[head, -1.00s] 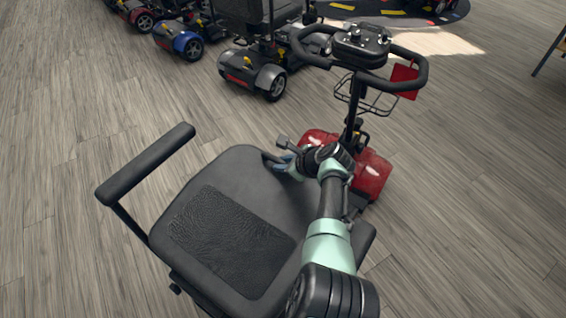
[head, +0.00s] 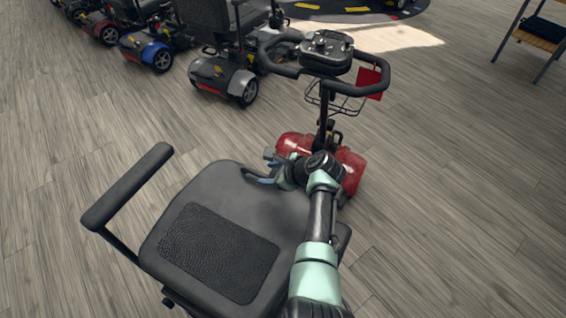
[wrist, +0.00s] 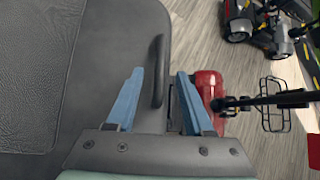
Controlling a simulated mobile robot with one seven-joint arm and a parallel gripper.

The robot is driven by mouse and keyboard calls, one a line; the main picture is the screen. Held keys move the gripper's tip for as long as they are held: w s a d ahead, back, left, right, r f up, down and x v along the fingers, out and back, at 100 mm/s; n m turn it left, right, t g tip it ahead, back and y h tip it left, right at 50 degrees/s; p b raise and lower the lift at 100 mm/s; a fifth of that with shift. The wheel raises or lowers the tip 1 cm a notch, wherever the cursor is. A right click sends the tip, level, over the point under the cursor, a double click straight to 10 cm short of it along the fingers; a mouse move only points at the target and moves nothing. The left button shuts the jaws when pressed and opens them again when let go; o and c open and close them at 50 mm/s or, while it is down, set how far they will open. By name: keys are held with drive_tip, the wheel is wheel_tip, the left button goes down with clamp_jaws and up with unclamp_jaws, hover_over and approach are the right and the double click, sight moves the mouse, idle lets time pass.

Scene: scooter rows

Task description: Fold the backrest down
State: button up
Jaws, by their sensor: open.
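The scooter's backrest (head: 186,197) is a black panel with a textured patch, in the lower middle of the head view. It seems to lie forward over the seat, its far edge toward the red front; I cannot tell whether it is fully flat. A black loop handle (head: 250,172) sticks out from its far edge; it also shows in the wrist view (wrist: 157,72). My gripper (head: 272,168) is at this edge. In the wrist view my gripper (wrist: 160,78) has its blue fingers spread, one over the panel's edge and one beyond it, with the handle between them, apparently not gripped.
A black armrest (head: 128,186) sticks up at the left. The tiller with handlebars (head: 326,55) and the red front body (head: 350,172) stand just ahead of my gripper. More scooters (head: 222,75) are parked at the back left.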

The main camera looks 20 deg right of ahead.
drive_tip(key=p+v, duration=0.2)
drive_tip(key=v, duration=0.5)
drive_tip(key=shift+s, duration=0.1)
idle(0.4)
